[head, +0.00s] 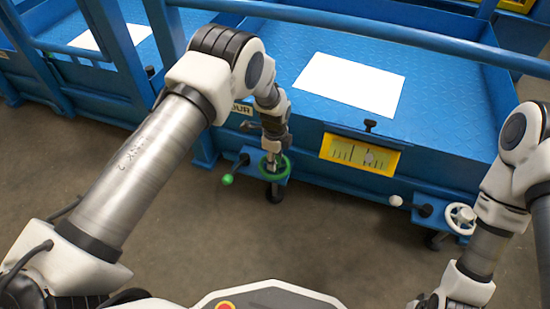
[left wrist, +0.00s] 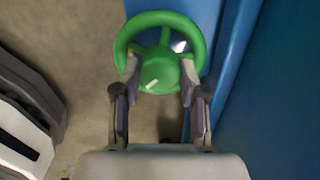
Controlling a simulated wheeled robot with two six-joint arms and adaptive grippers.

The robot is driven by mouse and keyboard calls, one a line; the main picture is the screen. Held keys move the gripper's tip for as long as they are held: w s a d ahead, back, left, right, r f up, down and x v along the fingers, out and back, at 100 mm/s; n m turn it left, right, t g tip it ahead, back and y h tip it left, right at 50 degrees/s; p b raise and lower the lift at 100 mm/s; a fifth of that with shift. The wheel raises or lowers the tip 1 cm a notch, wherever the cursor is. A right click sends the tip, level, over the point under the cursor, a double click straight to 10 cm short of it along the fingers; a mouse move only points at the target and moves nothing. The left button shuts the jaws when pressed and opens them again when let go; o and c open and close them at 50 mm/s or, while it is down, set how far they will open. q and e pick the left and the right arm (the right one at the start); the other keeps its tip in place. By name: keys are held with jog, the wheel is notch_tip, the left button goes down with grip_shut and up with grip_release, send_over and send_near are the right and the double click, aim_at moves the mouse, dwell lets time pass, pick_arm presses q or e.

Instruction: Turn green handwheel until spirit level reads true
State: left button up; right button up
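The green handwheel (head: 274,167) is mounted on a blue bracket at the front of the blue platform. In the left wrist view its green rim (left wrist: 122,42) and hub (left wrist: 160,74) show, with a white mark on the hub. My left gripper (left wrist: 160,78) has one finger on each side of the hub, seemingly touching it. The spirit level (head: 360,154) is a yellow plate with a pale scale. A small pale round spot, perhaps the bubble, appears right of its middle. My right arm is at the right; its gripper is not clearly in view.
A green-knobbed lever (head: 227,179) sits left of the green wheel. A white handwheel (head: 460,218) and a white-knobbed lever (head: 396,200) are at the right. A white sheet (head: 349,84) lies on the platform. A blue rail (head: 400,32) crosses above it. The floor in front is clear.

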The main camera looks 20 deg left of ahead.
pick_arm(q)
jog(key=shift+r+n+p, duration=0.15)
jog(key=shift+n+p, duration=0.85)
jog(key=shift+n, duration=0.1)
jog(key=shift+n+p, duration=0.75)
jog(key=shift+n, duration=0.45)
jog(key=n+p, duration=0.1)
jog(key=n, duration=0.2)
jog(key=shift+n, duration=0.3)
jog(key=shift+w+n, duration=0.1)
jog(key=shift+n, duration=1.6)
jog(key=shift+p, duration=0.3)
jog(key=o, duration=1.1)
jog(key=shift+f, duration=0.2)
jog(key=shift+o, duration=0.2)
